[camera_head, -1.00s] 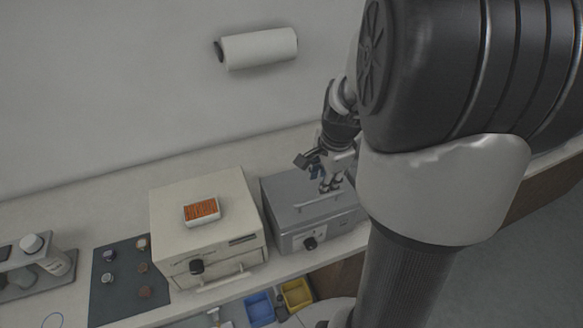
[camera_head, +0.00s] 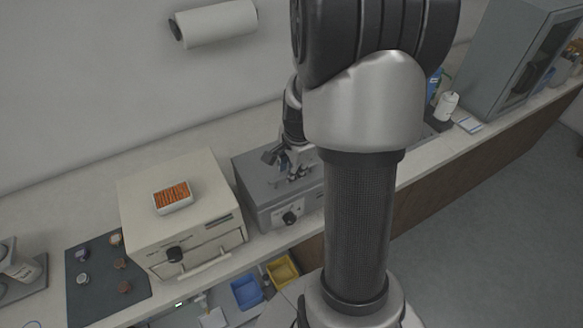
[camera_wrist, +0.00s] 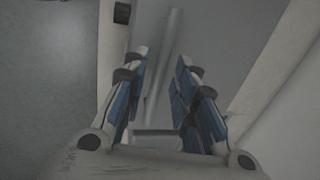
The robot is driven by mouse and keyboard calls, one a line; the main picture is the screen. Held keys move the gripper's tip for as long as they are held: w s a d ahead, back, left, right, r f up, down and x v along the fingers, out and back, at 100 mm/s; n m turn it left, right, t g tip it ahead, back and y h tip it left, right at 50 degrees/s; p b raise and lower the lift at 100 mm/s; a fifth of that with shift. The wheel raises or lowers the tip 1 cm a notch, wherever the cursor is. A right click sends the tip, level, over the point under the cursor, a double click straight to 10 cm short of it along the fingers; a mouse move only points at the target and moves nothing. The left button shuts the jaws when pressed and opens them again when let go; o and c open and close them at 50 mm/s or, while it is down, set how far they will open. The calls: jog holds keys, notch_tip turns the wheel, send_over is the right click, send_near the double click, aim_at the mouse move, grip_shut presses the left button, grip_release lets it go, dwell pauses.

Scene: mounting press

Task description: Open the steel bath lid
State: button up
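The steel bath (camera_head: 262,196) is a grey box with a dark knob on its front, on the counter in the middle of the head view. Its grey lid (camera_head: 255,170) looks closed, and a light bar handle (camera_wrist: 163,75) runs over it in the wrist view. My gripper (camera_head: 292,178) is just above the lid. In the wrist view my gripper (camera_wrist: 160,75) has its two blue-padded fingers spread, with the handle between them. I cannot tell whether the fingers touch it. My arm hides the right part of the bath in the head view.
A cream oven (camera_head: 180,215) with an orange-filled tray (camera_head: 172,196) on top stands left of the bath. A dark mat (camera_head: 100,275) with small pieces lies further left. Blue (camera_head: 246,291) and yellow (camera_head: 282,270) bins sit below the counter. A grey cabinet (camera_head: 505,65) stands at right.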

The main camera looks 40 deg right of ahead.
grip_shut()
dwell(0.3)
jog(key=shift+r, duration=0.15)
